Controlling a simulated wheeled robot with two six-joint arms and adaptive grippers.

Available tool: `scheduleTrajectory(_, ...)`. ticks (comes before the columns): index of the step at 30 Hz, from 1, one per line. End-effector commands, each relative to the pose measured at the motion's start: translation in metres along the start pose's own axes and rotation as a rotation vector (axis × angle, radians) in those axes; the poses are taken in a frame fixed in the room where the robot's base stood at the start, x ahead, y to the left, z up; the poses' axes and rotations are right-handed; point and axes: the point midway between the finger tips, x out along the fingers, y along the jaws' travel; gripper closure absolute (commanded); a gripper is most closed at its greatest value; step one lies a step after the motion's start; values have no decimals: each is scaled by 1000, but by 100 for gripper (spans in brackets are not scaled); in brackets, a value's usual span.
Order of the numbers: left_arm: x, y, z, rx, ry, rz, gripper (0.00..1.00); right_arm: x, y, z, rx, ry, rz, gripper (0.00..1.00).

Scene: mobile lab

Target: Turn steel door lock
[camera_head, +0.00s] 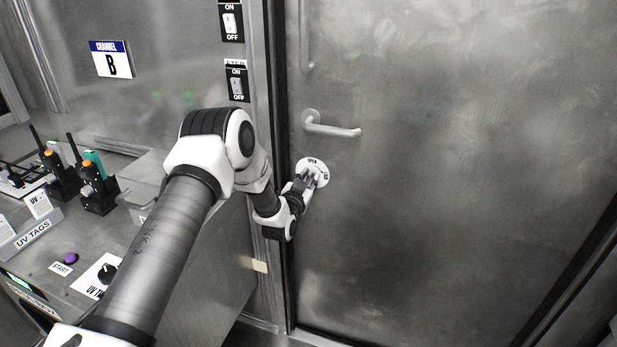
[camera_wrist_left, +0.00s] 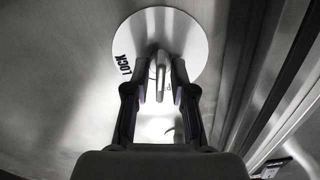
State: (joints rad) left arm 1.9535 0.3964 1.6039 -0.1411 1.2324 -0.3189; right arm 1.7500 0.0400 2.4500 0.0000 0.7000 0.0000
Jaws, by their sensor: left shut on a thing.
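The steel door (camera_head: 450,200) stands in front of me and looks shut. Its lock is a round white plate (camera_head: 320,165) with small lettering, below the lever handle (camera_head: 331,126). My left gripper (camera_head: 308,179) reaches the lock from the left and covers part of it. In the left wrist view the plate (camera_wrist_left: 184,38) carries the word LOCK at its left side. A thumb-turn knob (camera_wrist_left: 160,72) stands out from the plate, between the two fingers of my left gripper (camera_wrist_left: 160,92), which is shut on it. My right gripper is not in view.
Two ON/OFF switches (camera_head: 237,82) sit on the frame left of the door. A counter at the left holds radios (camera_head: 96,187), a purple START button (camera_head: 70,258) and a UV timer dial (camera_head: 106,273). The door surface right of the lock is clear.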

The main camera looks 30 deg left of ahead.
Motion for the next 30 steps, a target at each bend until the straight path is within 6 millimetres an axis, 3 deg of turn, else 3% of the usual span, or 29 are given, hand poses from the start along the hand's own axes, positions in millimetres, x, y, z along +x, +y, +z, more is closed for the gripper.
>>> scheduleTrajectory(30,0,6,1,954,0,2,100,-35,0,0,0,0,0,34)
